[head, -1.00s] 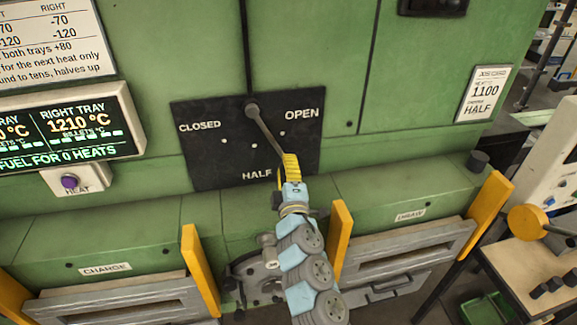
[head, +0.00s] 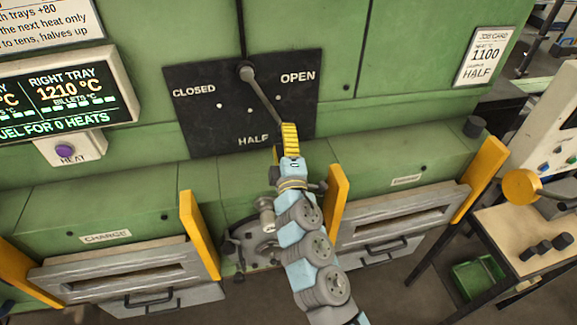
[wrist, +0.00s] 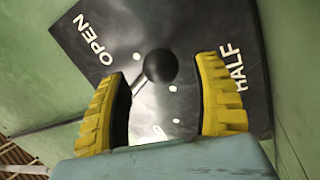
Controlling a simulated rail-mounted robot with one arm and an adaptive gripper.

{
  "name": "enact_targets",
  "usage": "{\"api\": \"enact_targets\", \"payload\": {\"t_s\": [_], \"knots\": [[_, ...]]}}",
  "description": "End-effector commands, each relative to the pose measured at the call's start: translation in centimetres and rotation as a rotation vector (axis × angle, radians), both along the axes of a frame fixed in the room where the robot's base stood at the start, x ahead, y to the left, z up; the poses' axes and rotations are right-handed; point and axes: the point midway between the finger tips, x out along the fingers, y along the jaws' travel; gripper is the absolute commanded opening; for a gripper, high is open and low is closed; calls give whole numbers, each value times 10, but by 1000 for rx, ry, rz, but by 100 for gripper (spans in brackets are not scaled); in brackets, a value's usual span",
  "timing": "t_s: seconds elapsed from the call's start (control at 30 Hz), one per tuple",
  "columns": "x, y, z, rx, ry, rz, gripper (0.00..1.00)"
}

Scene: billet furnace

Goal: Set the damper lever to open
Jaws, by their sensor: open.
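The damper lever (head: 262,93) is a grey rod on a black plate (head: 200,129) marked CLOSED, HALF and OPEN. It slants down and right from its pivot, pointing between HALF and OPEN. My gripper (head: 288,127) is at its lower end, with the yellow fingers over that end in the head view. In the wrist view the lever's dark round knob (wrist: 161,66) shows between the spread fingers of my gripper (wrist: 168,85), with a gap visible at the right finger. The left finger hides part of the rod.
Two charge doors (head: 120,277) (head: 400,222) with yellow side guards (head: 338,208) sit below the plate. A temperature display (head: 72,95) and HEAT button (head: 66,151) are at left. A job card (head: 484,55) reading HALF is at upper right. A bench (head: 510,225) stands at right.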

Motion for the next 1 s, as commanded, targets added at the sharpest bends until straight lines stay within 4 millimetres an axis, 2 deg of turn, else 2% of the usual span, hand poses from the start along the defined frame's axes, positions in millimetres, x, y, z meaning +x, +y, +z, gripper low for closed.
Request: {"api": "enact_targets", "payload": {"t_s": [0.6, 0.8, 1.0], "knots": [[-72, -14, -15, 0, 2, 0, 66], [-84, -17, -16, 0, 1, -1, 66], [-88, -17, -16, 0, 0, 0, 66]]}}
